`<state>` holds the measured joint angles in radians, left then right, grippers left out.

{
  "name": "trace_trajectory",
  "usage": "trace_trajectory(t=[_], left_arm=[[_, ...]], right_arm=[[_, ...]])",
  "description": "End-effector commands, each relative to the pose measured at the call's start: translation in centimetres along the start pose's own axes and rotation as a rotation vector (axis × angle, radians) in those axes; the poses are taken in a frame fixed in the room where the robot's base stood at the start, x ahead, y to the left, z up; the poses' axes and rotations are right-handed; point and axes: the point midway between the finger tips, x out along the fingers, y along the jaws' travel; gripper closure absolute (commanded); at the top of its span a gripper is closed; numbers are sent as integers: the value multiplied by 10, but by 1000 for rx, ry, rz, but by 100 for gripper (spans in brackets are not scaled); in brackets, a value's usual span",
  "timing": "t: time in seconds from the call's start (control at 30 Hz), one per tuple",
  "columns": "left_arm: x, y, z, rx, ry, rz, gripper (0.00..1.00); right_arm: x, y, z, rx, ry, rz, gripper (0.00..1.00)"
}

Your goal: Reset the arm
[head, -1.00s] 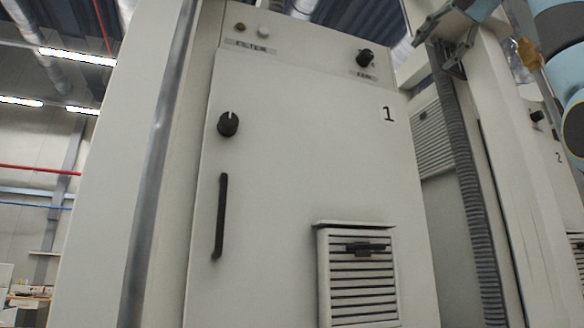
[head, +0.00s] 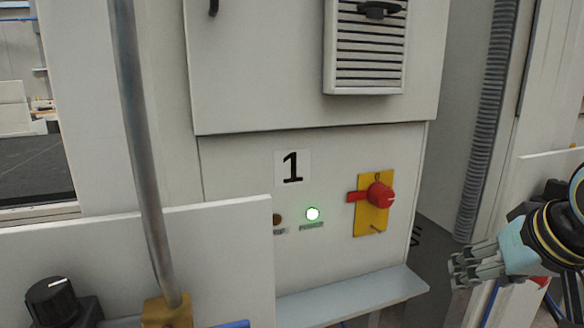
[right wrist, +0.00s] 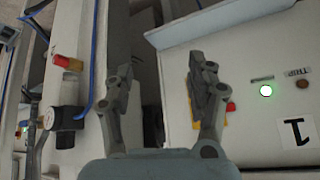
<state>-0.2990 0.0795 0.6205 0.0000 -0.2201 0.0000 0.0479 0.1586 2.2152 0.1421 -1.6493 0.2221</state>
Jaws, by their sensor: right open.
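My right gripper (head: 462,268) is at the lower right of the head view, to the right of the cabinet marked 1, with its fingers pointing left. In the right wrist view the same gripper (right wrist: 163,82) has its two fingers spread apart, with nothing between them. A red rotary switch (head: 380,196) on a yellow plate (head: 362,215) sits on the cabinet's lower panel. It is partly hidden behind a finger in the right wrist view (right wrist: 231,107). A green light (head: 313,214) glows left of the switch. My left gripper is not in view.
The cabinet door (head: 260,70) with its vent (head: 366,60) is above the panel. A ledge (head: 350,295) juts out below. A metal pole (head: 142,150) and a black knob (head: 52,300) are at the left. A ribbed hose (head: 486,130) runs down at the right.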

Motion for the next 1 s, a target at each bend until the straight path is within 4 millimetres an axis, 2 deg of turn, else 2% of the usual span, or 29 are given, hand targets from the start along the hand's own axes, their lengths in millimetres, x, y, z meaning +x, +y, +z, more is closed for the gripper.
trace_trajectory(t=[0.03, 0.1, 0.2, 0.4, 0.57, 0.6, 0.87, 1.0], left_arm=[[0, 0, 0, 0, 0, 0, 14], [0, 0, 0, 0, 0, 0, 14], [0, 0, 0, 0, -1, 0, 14], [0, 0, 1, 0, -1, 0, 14], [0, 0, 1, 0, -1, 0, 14], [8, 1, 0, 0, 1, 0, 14], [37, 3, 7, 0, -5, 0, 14], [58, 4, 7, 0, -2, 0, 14]], right_arm=[[2, 4, 40, -29, -46, 15, 43], [-1, 9, 79, -66, -89, 31, 43], [-8, 16, 125, -112, -143, 49, 43], [-28, 26, 194, -184, -231, 74, 43], [-48, 33, 237, -233, -294, 88, 43], [-25, 35, 241, -230, -293, 88, 43], [71, 49, 291, -219, -325, 92, 43], [133, 61, 336, -212, -351, 95, 43]])
